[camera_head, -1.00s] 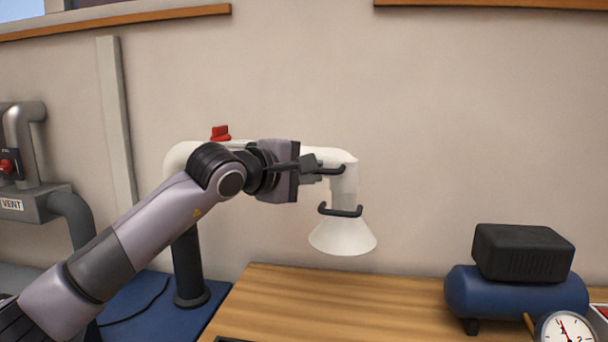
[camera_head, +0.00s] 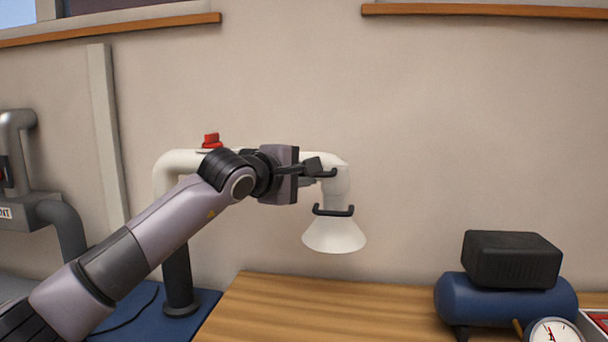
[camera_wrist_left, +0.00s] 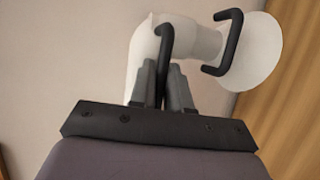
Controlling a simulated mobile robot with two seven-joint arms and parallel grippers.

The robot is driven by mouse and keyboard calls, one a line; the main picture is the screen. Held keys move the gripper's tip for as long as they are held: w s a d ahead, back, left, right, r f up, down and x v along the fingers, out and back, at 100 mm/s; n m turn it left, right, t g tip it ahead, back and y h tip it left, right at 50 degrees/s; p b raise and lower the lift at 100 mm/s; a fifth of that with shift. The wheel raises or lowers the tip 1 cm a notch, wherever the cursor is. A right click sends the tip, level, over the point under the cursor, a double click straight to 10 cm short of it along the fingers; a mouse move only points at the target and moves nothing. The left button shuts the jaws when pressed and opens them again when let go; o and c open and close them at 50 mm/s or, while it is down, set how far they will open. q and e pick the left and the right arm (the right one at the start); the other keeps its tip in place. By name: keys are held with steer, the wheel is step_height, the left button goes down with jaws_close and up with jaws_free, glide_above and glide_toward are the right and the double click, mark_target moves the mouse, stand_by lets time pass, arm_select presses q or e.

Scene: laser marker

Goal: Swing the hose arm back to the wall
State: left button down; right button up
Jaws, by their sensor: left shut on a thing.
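The white hose arm (camera_head: 180,163) rises from a black post (camera_head: 178,280) and runs right along the wall, ending in a downward white hood (camera_head: 334,235). A black handle (camera_head: 334,210) sits on the hood's neck, and a second black handle (camera_head: 327,173) is on the elbow above. My left gripper (camera_head: 314,170) is shut on this upper handle. In the left wrist view the gripper's fingers (camera_wrist_left: 163,90) close around the upper handle (camera_wrist_left: 165,45), and the hood (camera_wrist_left: 255,50) shows at the right. My left forearm hides part of the hose arm. My right gripper is not in view.
A wooden bench (camera_head: 290,300) lies below the hood. A blue compressor (camera_head: 505,298) with a black box (camera_head: 512,260) and a gauge (camera_head: 553,332) stand at its right. A red knob (camera_head: 211,140) tops the hose arm. Grey pipes (camera_head: 60,222) are at the left.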

arm_select(q)
steer(key=shift+r, duration=0.1)
steer(key=c, duration=1.2)
jaws_free()
steer(key=shift+o, duration=0.2)
steer(key=shift+s+a, duration=0.1)
steer(key=shift+s+a, duration=0.1)
steer(key=shift+s, duration=0.15)
steer(key=b+v, duration=0.2)
steer(key=v, duration=0.4)
steer(key=shift+s, duration=0.15)
steer(key=shift+a, duration=0.1)
